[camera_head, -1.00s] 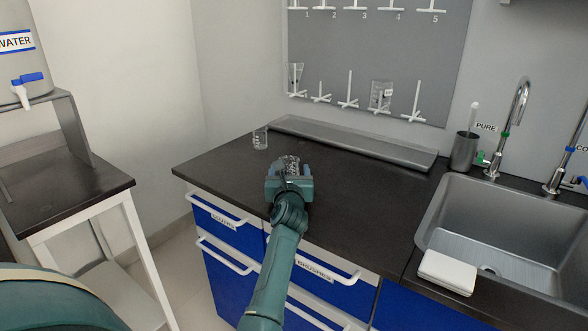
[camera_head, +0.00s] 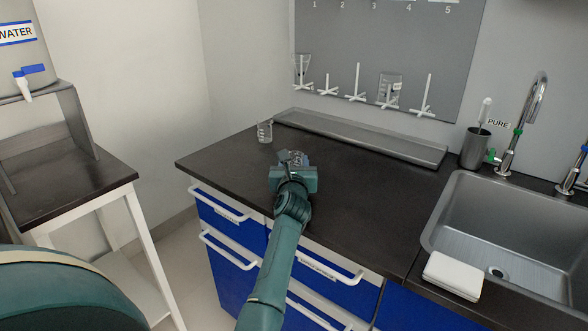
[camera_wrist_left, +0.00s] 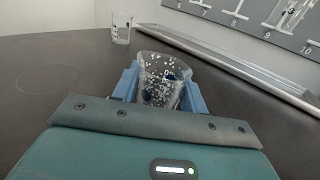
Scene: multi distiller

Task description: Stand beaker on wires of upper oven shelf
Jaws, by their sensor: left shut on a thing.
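My left gripper (camera_head: 293,160) is shut on a clear glass beaker over the dark counter. The held beaker (camera_wrist_left: 160,82) shows between the blue fingers in the left wrist view; it looks roughly upright, with white specks and dark blue marks on it. In the head view my gripper hides most of it. I cannot tell whether its base touches the counter. A second clear beaker (camera_head: 265,131) stands on the counter farther back and to the left; it also shows in the left wrist view (camera_wrist_left: 121,28). No oven or wire shelf is in view. My right gripper is not in view.
A metal drip tray (camera_head: 360,138) lies along the wall under a pegboard (camera_head: 390,50) holding glassware. A sink (camera_head: 510,235) with a white box (camera_head: 453,274) at its edge is on the right. A side table (camera_head: 80,190) stands left, past a floor gap.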

